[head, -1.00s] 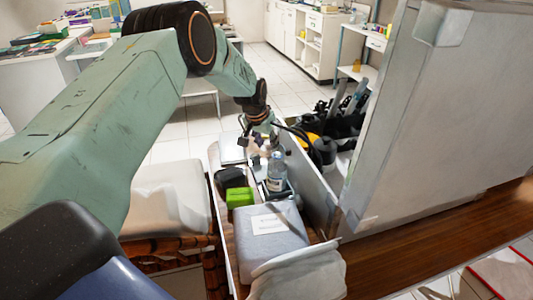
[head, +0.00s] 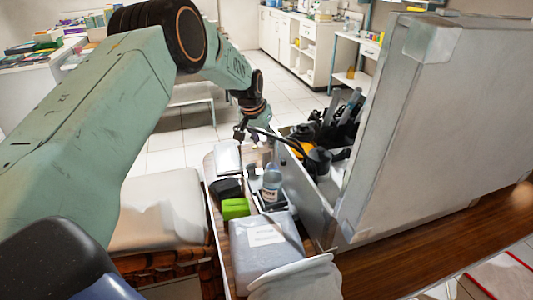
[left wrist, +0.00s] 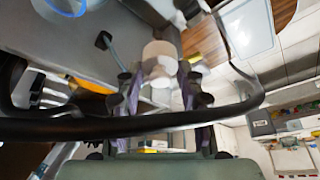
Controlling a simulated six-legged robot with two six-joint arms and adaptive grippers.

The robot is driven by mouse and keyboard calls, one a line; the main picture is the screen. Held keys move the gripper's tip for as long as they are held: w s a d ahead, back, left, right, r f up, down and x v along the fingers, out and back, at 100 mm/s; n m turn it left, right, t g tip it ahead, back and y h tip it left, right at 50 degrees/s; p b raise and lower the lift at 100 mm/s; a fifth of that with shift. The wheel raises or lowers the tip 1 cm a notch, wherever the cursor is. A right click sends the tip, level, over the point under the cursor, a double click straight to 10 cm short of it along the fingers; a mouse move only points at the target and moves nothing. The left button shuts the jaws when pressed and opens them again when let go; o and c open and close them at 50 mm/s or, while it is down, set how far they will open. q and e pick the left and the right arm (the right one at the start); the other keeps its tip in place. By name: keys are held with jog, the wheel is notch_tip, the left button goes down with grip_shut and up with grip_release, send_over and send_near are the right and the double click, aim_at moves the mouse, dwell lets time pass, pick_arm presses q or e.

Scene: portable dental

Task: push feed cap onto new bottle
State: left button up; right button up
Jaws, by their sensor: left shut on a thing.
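The clear bottle with a pale label (head: 271,183) stands upright in a dark holder at the wall side of the narrow wooden surface. My left gripper (head: 248,136) is above and beyond the bottle, apart from it. In the left wrist view its two fingers (left wrist: 160,88) are shut on a small white rounded piece (left wrist: 160,58), which looks like the feed cap. A black hose (left wrist: 130,125) loops across in front of the fingers. The bottle's mouth is too small to make out in the head view. My right gripper is not in view.
A green box (head: 235,208), a black item (head: 227,188) and a grey wrapped pack with a label (head: 265,238) crowd the surface. A tall grey case (head: 405,130) and its low wall bound the right side. Black-and-yellow equipment (head: 308,150) lies behind the wall.

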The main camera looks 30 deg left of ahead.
pick_arm(q)
jog(key=r, duration=0.2)
jog(key=r+p, duration=0.1)
jog(key=r, duration=0.1)
jog(key=d+r+p, duration=0.1)
jog(key=r, duration=0.1)
jog(key=s+d+r+m+h+p, duration=0.1)
jog(key=s+d+r+m+p, duration=0.1)
jog(key=s+d+r+p, duration=0.3)
jog(key=f+b, duration=0.1)
jog(key=s+f+m+b, duration=0.1)
jog(key=f+b, duration=0.1)
jog(key=d+f+m+b, duration=0.1)
jog(key=f+b, duration=0.1)
jog(key=shift+s+h, duration=0.4)
jog(key=shift+s+d+f, duration=0.1)
jog(key=shift+s+f, duration=0.05)
jog(key=shift+f, duration=0.1)
